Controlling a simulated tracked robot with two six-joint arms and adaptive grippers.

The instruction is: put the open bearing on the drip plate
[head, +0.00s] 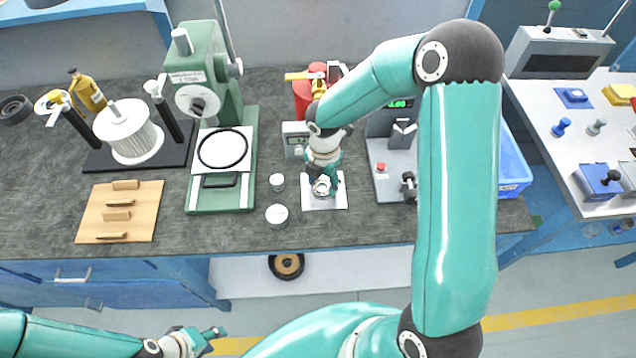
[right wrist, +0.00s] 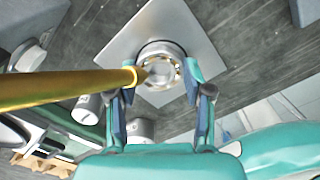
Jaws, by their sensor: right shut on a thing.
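The open bearing (right wrist: 161,70), a shiny metal ring with balls showing, is between the fingertips of my right gripper (right wrist: 160,78). In the head view my right gripper (head: 322,180) points down over the drip plate, with the bearing (head: 322,188) at its tips. The drip plate (head: 338,202) is a pale square plate on the bench; it also shows in the right wrist view (right wrist: 170,22). The bearing is over the plate; I cannot tell whether it touches it. My left gripper (head: 208,339) is low at the front, off the bench, and its opening is unclear.
A brass tube (right wrist: 70,88) crosses the right wrist view towards the bearing. Two small metal cylinders (head: 277,215) stand left of the plate. A grey display box (head: 296,138) and a red container (head: 303,98) are behind. A green press (head: 221,198) stands further left.

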